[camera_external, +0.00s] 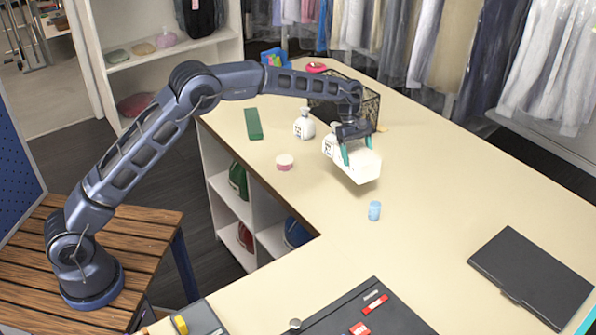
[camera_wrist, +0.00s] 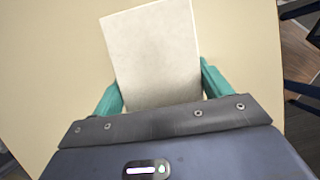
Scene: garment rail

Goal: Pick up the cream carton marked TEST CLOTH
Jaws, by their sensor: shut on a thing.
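The cream carton (camera_external: 360,169) is a pale box, tilted, between the teal fingers of my gripper (camera_external: 357,152) over the counter. In the wrist view the carton (camera_wrist: 155,55) shows a blank cream face, with the fingers of my gripper (camera_wrist: 160,88) pressed to its two sides. My gripper is shut on it. No TEST CLOTH marking is readable in either view. The carton seems to be above the counter (camera_external: 430,200), but I cannot tell how high.
A black wire basket (camera_external: 345,95) is behind. A green box (camera_external: 254,124) lies near the left edge. A dark folder (camera_external: 530,275) lies right; the counter between is clear.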

